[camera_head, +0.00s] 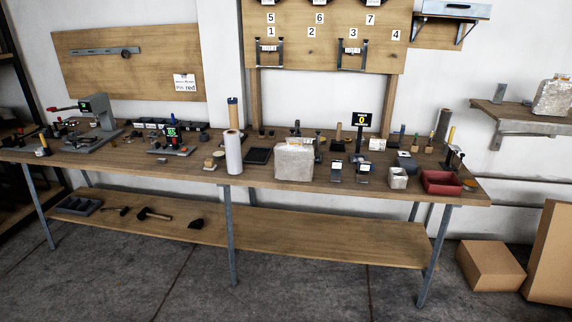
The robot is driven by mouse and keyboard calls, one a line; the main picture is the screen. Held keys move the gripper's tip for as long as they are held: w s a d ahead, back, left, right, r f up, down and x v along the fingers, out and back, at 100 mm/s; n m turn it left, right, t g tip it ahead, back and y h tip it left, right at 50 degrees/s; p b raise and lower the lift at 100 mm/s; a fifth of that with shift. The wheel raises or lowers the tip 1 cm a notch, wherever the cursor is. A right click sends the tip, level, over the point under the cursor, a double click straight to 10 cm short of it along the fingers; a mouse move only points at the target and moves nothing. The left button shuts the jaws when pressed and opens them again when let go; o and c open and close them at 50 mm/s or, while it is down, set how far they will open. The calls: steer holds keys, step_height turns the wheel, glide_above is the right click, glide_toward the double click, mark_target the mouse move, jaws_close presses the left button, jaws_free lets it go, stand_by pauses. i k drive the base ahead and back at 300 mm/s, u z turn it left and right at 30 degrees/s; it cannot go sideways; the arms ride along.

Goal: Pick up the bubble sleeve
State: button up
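A whitish, crinkled block that looks like a bubble sleeve (294,162) stands upright on the wooden workbench (330,186), near the middle of its front edge. A similar pale crinkled package (553,97) stands on the wall shelf at the far right. I cannot tell from this view which of the two is the bubble sleeve. My gripper is not in view.
A white roll (233,153) and a dark tray (258,156) are left of the bench block. Cardboard boxes (491,266) lie on the right floor. The floor in front is clear.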

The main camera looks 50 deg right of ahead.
mark_target(294, 160)
steer(key=z, duration=0.15)
steer(key=i, duration=0.95)
steer(key=u, duration=0.1)
